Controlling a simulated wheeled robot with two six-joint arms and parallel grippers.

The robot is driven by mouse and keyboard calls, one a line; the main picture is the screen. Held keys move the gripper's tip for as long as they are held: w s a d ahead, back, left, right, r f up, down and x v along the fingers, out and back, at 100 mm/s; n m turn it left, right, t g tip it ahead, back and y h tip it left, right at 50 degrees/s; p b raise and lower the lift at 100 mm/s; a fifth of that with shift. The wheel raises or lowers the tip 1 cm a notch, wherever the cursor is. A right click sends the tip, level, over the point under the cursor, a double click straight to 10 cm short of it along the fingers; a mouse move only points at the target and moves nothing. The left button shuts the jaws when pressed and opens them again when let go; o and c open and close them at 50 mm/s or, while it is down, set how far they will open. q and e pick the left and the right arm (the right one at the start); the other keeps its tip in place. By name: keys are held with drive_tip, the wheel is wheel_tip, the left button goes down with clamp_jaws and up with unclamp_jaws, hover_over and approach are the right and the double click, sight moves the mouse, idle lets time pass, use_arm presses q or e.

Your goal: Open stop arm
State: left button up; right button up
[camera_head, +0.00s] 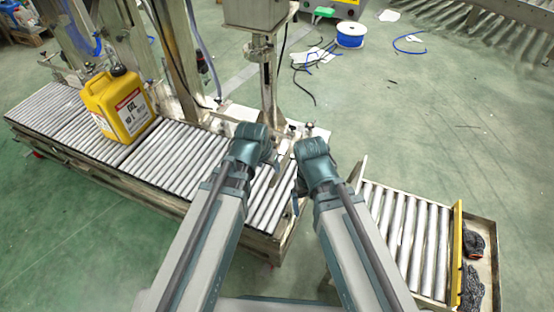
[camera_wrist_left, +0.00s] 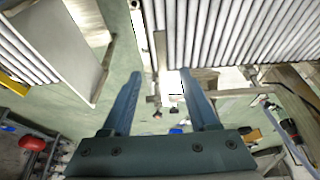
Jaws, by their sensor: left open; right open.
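A narrow metal bar (camera_head: 281,167), which looks like the stop arm, lies across the far end of the roller conveyor (camera_head: 190,150), between my two grippers. In the left wrist view a slim bar (camera_wrist_left: 161,50) runs beside the rollers, ahead of the fingers. My left gripper (camera_head: 272,163) is open and just left of the bar in the head view; its two fingers show spread in the left wrist view (camera_wrist_left: 164,100). My right gripper (camera_head: 297,182) is open and right of the bar. Whether either gripper touches the bar I cannot tell.
A yellow canister (camera_head: 118,105) stands on the conveyor at left. A metal post (camera_head: 267,90) rises behind the grippers. A second short roller section (camera_head: 405,235) with a yellow rail (camera_head: 455,250) and dark gloves (camera_head: 472,245) is at right. A floor gap separates the sections.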

sight(276, 176)
use_arm(q)
drive_tip(key=shift+w+r, duration=0.2)
drive_tip(key=shift+r, duration=0.4)
use_arm(e)
drive_tip(key=shift+r, duration=0.5)
drive_tip(key=shift+f, duration=0.1)
use_arm(q)
drive_tip(key=b+x, duration=1.2)
drive_tip(key=x, duration=0.2)
drive_tip(key=shift+w+d+r+b, duration=0.1)
drive_tip(key=shift+b, duration=0.2)
use_arm(e)
wheel_tip(276, 176, down, 13)
use_arm(q)
drive_tip(key=shift+r, duration=0.1)
use_arm(e)
drive_tip(key=shift+d+r, duration=0.1)
drive_tip(key=shift+r, duration=0.15)
use_arm(q)
clamp_jaws()
